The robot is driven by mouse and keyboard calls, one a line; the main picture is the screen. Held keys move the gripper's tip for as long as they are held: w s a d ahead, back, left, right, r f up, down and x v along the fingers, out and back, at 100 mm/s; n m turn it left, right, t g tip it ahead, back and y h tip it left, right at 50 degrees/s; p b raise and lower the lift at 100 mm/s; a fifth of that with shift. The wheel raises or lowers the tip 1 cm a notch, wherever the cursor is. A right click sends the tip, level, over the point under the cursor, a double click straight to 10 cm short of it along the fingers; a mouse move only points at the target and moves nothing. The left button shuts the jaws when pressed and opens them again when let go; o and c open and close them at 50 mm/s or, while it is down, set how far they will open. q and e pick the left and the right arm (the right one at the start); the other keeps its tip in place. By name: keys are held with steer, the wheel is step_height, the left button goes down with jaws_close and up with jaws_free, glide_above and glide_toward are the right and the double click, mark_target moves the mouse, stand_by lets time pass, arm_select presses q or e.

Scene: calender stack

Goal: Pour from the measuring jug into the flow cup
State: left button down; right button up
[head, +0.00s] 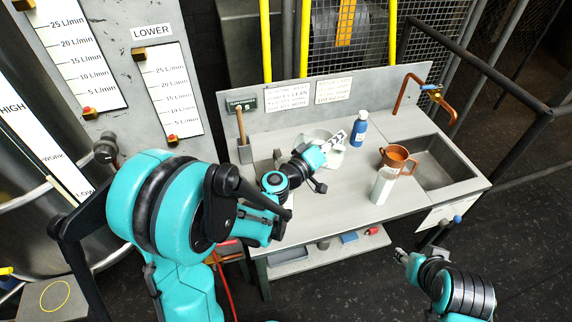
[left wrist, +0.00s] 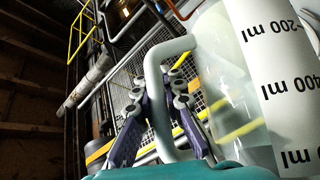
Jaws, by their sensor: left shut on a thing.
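The measuring jug (head: 334,142) is clear, with a pale scale strip. It is over the middle of the bench in the head view; whether it touches the bench is unclear. In the left wrist view the jug body (left wrist: 230,65) fills the right side, its printing upside down. My left gripper (head: 312,156) is shut on its pale handle (left wrist: 160,85). A copper-coloured cup with a side handle, seemingly the flow cup (head: 396,158), stands above a whitish cylinder (head: 382,187) near the bench's front, right of the jug. My right gripper (head: 400,256) is low in front of the bench, apart from both; its finger gap is unclear.
A blue bottle (head: 358,130) stands behind the jug. A sink (head: 440,160) with a copper tap (head: 408,92) is at the right. A wooden-handled tool (head: 241,126) stands at the back left. The bench top (head: 330,210) is clear in front.

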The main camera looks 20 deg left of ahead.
arm_select(q)
steer(key=shift+a+r, duration=0.2)
steer(key=shift+r, duration=0.1)
stand_by(0.6)
steer(key=shift+s+a+r+n+t+h+b, duration=0.25)
steer(key=shift+s+a+r+n+t+b, duration=0.1)
steer(key=shift+a+r+t+b, duration=0.25)
steer(key=shift+s+a+r+n+t+h+b, duration=0.25)
steer(key=shift+a+r+n+t+b, duration=0.15)
steer(key=shift+a, duration=0.3)
stand_by(1.9)
steer(key=shift+f, duration=0.1)
steer(key=d+f+m+g+p, duration=0.1)
steer(key=d, duration=0.1)
steer(key=w+d+f+m+g, duration=0.1)
steer(key=d+f, duration=0.1)
steer(key=shift+w+f+y+p, duration=0.1)
steer(key=shift+w+y+p, duration=0.1)
steer(key=shift+y+p, duration=0.2)
steer(key=shift+w+d+f+g, duration=0.1)
steer(key=shift+f+g, duration=0.2)
steer(key=shift+f, duration=0.05)
